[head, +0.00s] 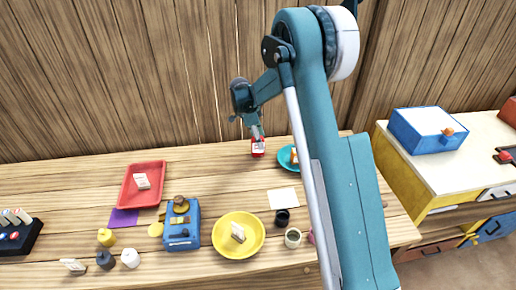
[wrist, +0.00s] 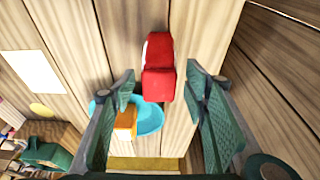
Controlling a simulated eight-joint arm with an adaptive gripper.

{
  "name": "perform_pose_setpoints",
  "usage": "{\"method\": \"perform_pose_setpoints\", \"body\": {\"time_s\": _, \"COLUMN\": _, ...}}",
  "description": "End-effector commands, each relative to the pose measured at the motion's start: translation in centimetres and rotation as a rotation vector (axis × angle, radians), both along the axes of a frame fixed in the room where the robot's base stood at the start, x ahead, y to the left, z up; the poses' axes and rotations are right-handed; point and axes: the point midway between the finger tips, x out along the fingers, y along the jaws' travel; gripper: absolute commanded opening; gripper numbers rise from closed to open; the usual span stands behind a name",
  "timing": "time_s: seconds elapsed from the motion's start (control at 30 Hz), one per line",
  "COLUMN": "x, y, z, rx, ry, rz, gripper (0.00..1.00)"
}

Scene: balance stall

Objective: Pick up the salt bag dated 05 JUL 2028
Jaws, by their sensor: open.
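A red packet with a white label (head: 258,148) stands at the back of the wooden table. In the wrist view the red packet (wrist: 158,75) lies between the fingertips, with clear gaps at both sides. My gripper (head: 260,134) is open above it, and its two fingers also show in the wrist view (wrist: 160,72). Small pale packets lie on the red tray (head: 142,182), in the yellow bowl (head: 238,233) and at the front left (head: 73,266). No date is legible on any packet, so I cannot tell which reads 05 JUL 2028.
A teal plate (wrist: 152,118) holding an orange-and-white item (wrist: 125,124) is close beside the red packet. A blue scale (head: 182,228), a white card (head: 284,198) and cups stand nearer the front. The wooden wall rises close behind.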

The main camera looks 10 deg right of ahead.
Motion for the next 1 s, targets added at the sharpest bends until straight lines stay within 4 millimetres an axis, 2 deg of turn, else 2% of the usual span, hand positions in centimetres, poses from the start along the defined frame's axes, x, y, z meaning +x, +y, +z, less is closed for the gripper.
{"method": "perform_pose_setpoints", "body": {"time_s": 0.43, "x": -0.1, "y": -0.9, "z": -4.4, "rx": 0.0, "ry": 0.0, "rz": 0.0, "gripper": 0.45}}
{"method": "perform_pose_setpoints", "body": {"time_s": 1.0, "x": -0.1, "y": -1.0, "z": -4.7, "rx": 0.0, "ry": 0.0, "rz": 0.0, "gripper": 0.45}}
